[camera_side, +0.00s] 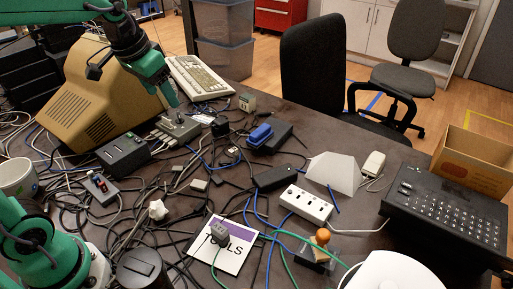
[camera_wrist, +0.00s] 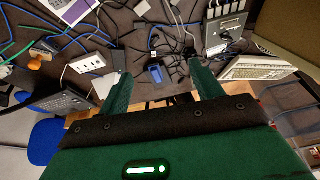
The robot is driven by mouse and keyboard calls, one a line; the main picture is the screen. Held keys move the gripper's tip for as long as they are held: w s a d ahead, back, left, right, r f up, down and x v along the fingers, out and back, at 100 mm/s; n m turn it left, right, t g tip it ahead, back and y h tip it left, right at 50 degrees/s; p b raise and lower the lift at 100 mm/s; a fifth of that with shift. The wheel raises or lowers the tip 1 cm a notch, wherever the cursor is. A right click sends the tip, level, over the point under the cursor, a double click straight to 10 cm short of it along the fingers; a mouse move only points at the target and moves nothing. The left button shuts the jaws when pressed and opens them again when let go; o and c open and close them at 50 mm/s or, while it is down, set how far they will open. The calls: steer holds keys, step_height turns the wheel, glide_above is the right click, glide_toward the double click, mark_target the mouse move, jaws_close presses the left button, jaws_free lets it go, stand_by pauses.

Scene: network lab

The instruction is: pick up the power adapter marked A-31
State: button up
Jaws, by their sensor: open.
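No A-31 marking is legible in either view, so I cannot tell which dark block is that power adapter. My gripper (camera_side: 171,98) is above the table near the grey box, left of the blue connector. In the wrist view my gripper (camera_wrist: 163,88) has its two green fingers wide apart, with nothing held between them.
A blue connector (camera_side: 261,134) also shows between the fingers in the wrist view (camera_wrist: 156,73). A grey port box (camera_side: 178,131), beige monitor (camera_side: 95,95), keyboard (camera_side: 200,77), white power strip (camera_side: 306,204) and black panel (camera_side: 440,208) stand around. Tangled cables cover much of the table.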

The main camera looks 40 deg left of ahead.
steer(key=w+a+f+g, duration=0.1)
steer(key=w+a+f, duration=0.1)
steer(key=w, duration=0.7)
steer(key=m+g, duration=0.1)
steer(key=g, duration=0.2)
glide_above(216, 122)
steer(key=f, duration=1.6)
steer(key=shift+s+d+f, duration=0.15)
steer(key=shift+s+d, duration=0.1)
steer(key=shift+d, duration=0.05)
steer(key=shift+w+a+f, duration=0.2)
steer(key=shift+f, duration=4.25)
steer(key=c, duration=1.2)
steer(key=shift+o, duration=0.2)
steer(key=shift+r, duration=0.2)
